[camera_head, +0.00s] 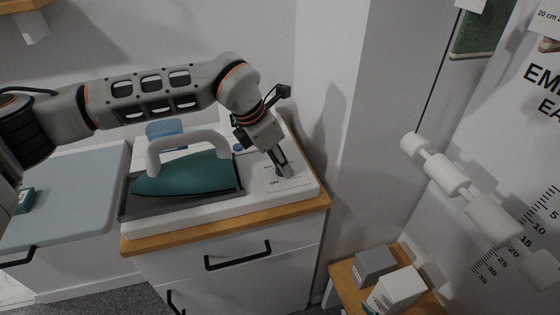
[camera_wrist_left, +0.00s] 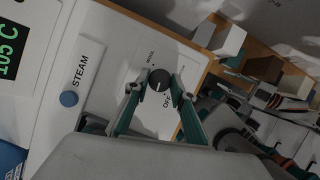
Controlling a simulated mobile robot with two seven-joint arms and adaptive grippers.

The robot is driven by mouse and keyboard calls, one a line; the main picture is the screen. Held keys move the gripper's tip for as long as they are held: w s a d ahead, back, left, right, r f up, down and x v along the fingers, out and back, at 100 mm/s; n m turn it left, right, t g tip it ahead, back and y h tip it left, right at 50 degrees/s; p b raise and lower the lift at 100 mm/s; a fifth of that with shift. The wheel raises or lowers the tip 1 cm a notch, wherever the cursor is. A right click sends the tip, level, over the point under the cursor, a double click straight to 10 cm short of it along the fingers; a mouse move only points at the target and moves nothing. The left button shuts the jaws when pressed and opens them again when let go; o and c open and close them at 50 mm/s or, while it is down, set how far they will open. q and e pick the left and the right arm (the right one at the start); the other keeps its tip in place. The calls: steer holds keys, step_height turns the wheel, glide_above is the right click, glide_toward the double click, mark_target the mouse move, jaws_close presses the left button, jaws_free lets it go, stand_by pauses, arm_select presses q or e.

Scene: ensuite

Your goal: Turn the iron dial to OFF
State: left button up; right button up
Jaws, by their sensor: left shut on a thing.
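The iron (camera_head: 187,178), with a teal body and white handle, rests in a dark tray on the white iron station (camera_head: 303,186). The dark round dial (camera_wrist_left: 159,80) is on the station's right part, with WOOL and OFF printed near it in the left wrist view. A pale mark shows on the dial, but I cannot tell which setting it points at. My left gripper (camera_head: 283,167) reaches down to the dial. In the left wrist view its two fingers (camera_wrist_left: 160,86) are shut on the dial from both sides. My right gripper is not in view.
A blue STEAM button (camera_wrist_left: 69,98) and a green display reading 105 C (camera_wrist_left: 8,50) are on the station. The station stands on a wood-topped drawer cabinet (camera_head: 235,226). A pale blue surface (camera_head: 65,195) is at left. A wall stands close at right, with boxes (camera_head: 398,288) below.

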arm_select(q)
steer(key=n+t+y+b, duration=0.1)
steer(key=n, duration=0.3)
steer(key=shift+s+d, duration=0.1)
steer(key=shift+d, duration=0.05)
steer(key=shift+n+t+y+b, duration=0.4)
steer(key=shift+n+y, duration=0.3)
steer(key=shift+n, duration=1.1)
steer(key=o, duration=1.1)
steer(key=shift+r, duration=0.1)
steer(key=v, duration=1.2)
